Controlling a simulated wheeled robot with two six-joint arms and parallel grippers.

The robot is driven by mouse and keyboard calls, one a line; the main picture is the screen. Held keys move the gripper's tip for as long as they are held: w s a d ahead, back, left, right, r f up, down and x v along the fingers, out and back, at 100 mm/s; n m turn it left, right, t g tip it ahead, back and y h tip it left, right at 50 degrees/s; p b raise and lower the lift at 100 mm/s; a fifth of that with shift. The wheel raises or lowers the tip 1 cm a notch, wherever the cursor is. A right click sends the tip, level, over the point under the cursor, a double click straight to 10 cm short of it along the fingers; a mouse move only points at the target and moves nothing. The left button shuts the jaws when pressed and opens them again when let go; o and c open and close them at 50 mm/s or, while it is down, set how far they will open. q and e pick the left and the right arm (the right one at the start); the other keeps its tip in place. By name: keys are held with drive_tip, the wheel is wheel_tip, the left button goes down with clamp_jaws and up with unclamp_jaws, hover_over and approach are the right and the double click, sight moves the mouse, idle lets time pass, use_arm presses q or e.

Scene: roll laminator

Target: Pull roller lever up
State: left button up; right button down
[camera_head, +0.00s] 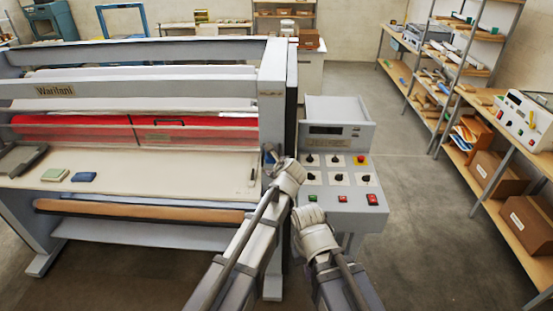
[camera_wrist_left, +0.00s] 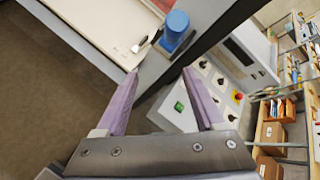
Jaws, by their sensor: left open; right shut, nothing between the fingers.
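The roll laminator (camera_head: 130,90) stands at the left, with a red roller band behind its front table. A blue cylindrical knob (camera_wrist_left: 176,25), probably the roller lever's grip, is at the machine's right end in the left wrist view. In the head view that spot (camera_head: 269,152) is small and partly covered by my left arm. My left gripper (camera_wrist_left: 160,73) is open and empty, its fingers apart, with the knob ahead of the fingertips and not between them. My right gripper (camera_head: 309,214) is shut and empty, low in front of the control panel; its fingertips are hard to make out.
A grey control panel (camera_head: 337,165) with knobs, a red-yellow stop button and green and red switches stands just right of the machine. Shelves (camera_head: 480,140) with boxes line the right wall. The floor (camera_head: 430,235) between is clear. Small pads (camera_head: 55,175) lie on the laminator table.

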use_arm(q)
drive_tip(key=s, duration=0.1)
drive_tip(key=s+d, duration=0.1)
drive_tip(key=s, duration=0.1)
use_arm(e)
drive_tip(key=shift+s+d, duration=0.35)
drive_tip(key=shift+d, duration=0.05)
